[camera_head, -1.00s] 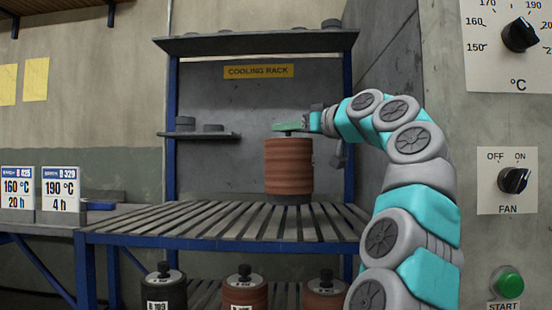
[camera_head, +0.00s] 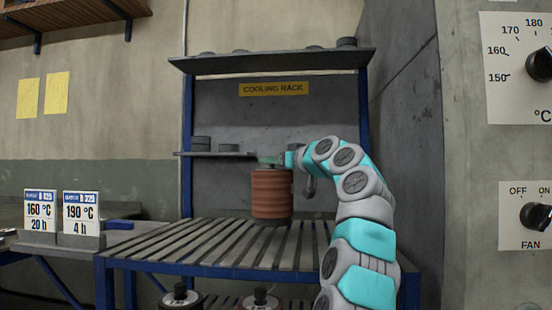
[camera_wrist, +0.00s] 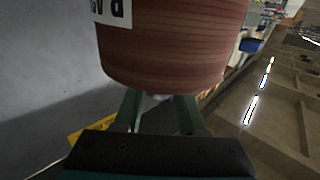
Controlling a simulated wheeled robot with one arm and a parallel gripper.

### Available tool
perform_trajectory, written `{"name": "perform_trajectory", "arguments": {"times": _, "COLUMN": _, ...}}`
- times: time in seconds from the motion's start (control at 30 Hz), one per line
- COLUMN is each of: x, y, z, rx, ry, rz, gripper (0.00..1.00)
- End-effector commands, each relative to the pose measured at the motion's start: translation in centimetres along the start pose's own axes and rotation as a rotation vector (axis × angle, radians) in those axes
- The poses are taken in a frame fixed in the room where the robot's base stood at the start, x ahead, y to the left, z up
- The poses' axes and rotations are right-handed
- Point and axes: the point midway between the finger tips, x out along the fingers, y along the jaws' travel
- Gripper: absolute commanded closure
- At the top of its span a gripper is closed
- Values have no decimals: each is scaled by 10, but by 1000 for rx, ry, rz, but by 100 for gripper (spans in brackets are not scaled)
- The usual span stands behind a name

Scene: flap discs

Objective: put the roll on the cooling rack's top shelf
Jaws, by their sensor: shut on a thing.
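The roll (camera_head: 271,193) is a reddish-brown upright cylinder with a dark lower end. My gripper (camera_head: 270,161) is shut on its top end from above. In the head view the roll's lower end overlaps the slatted shelf (camera_head: 185,242) of the cooling rack; I cannot tell whether it touches. The rack has blue posts and a yellow sign (camera_head: 273,88). In the wrist view the roll (camera_wrist: 175,45) stands beyond the two green fingers (camera_wrist: 158,112), with part of a white label showing. The exact grip point is hidden.
An upper grey shelf (camera_head: 280,63) with dark discs and a small side shelf (camera_head: 215,154) sit above the slats. Dark-topped rolls (camera_head: 180,297) stand below. Two temperature cards (camera_head: 82,213) are at left, a control panel (camera_head: 520,215) at right. The slats left of the roll are clear.

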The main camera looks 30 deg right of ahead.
Motion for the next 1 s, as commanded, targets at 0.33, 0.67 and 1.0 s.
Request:
{"name": "perform_trajectory", "arguments": {"times": 0.33, "x": -2, "y": -2, "z": 27, "rx": 1, "ry": 6, "rz": -3, "gripper": 100}}
{"name": "perform_trajectory", "arguments": {"times": 0.67, "x": -2, "y": -1, "z": 30, "rx": -1, "ry": 7, "rz": 1, "gripper": 100}}
{"name": "perform_trajectory", "arguments": {"times": 1.0, "x": -1, "y": 0, "z": 34, "rx": -1, "ry": 2, "rz": 1, "gripper": 37}}
